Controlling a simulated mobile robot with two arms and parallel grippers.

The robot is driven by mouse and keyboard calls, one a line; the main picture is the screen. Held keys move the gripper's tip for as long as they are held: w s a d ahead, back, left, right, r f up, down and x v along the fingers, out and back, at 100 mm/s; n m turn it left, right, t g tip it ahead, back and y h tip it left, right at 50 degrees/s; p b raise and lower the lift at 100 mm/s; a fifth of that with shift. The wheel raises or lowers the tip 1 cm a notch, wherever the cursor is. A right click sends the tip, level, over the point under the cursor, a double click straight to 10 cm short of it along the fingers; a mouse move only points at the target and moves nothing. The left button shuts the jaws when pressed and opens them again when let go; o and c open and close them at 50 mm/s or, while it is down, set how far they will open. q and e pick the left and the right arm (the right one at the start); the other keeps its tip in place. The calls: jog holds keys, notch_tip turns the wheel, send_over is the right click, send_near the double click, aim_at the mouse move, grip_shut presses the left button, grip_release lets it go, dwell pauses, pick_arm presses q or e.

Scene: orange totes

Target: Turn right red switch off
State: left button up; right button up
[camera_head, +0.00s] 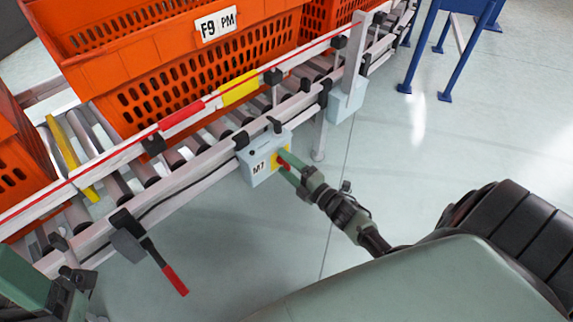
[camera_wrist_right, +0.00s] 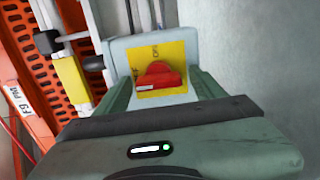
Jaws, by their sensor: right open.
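The red switch (camera_head: 284,160) sits on a yellow plate on the front of a pale box labelled M7 (camera_head: 258,168), fixed to the conveyor's side rail. In the right wrist view, the red knob (camera_wrist_right: 160,76) stands on the yellow plate (camera_wrist_right: 172,54), with small dark markings above and left of it. My right gripper (camera_head: 286,164) is open, with its fingers at the knob. In the wrist view, the fingers (camera_wrist_right: 162,92) lie on either side of it; contact cannot be told. Part of my left arm shows at the lower left; its fingers cannot be made out.
Orange totes (camera_head: 170,60) stand on the roller conveyor (camera_head: 185,170) behind the box. A lever with a red handle (camera_head: 172,278) hangs from the rail at lower left. A blue stand (camera_head: 428,45) is at the upper right.

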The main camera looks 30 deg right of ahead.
jog(key=s+d+p, duration=0.1)
jog(key=s+p, duration=0.1)
jog(key=s, duration=0.5)
jog(key=shift+s+d, duration=0.2)
jog(key=shift+s, duration=0.15)
